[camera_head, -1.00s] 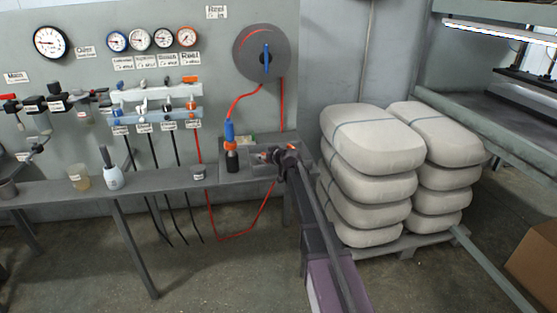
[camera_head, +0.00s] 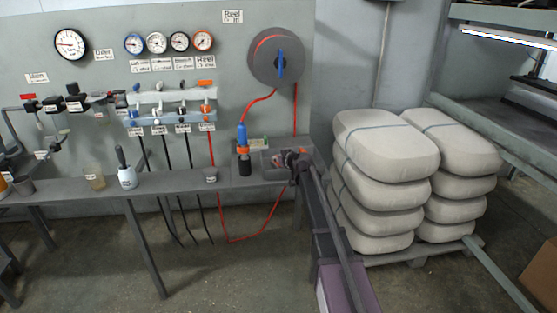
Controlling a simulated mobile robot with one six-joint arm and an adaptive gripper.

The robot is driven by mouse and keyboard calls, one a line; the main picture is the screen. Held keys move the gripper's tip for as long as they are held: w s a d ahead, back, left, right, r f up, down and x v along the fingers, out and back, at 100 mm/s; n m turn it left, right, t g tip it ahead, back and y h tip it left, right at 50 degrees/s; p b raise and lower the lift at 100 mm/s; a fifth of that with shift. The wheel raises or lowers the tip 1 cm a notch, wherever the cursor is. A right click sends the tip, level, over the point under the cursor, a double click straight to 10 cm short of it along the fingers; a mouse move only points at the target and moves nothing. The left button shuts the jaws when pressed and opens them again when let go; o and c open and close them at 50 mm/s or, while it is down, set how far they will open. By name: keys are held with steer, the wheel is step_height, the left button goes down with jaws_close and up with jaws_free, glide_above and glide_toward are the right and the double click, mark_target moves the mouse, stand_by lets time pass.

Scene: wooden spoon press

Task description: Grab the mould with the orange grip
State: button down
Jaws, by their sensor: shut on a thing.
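My gripper (camera_head: 287,161) is at the right end of the grey bench, beside a shallow tray (camera_head: 264,171). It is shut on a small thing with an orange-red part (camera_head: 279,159). The jaws and my arm hide most of this thing, so I cannot make out the mould's shape. Just left of my gripper and apart from it stands a blue handle (camera_head: 242,137) with an orange collar and a dark lower end, joined to the red hose.
A hose reel (camera_head: 276,55) hangs on the wall panel above. Its red hose (camera_head: 240,238) loops below the bench (camera_head: 90,190). A labelled bottle (camera_head: 127,177) and cups stand at left. Stacked pale sacks (camera_head: 385,145) stand close right of my arm. The floor in front is clear.

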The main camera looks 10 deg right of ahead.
steer(key=shift+r+p, duration=4.45)
steer(key=shift+r, duration=0.2)
steer(key=shift+r, duration=0.25)
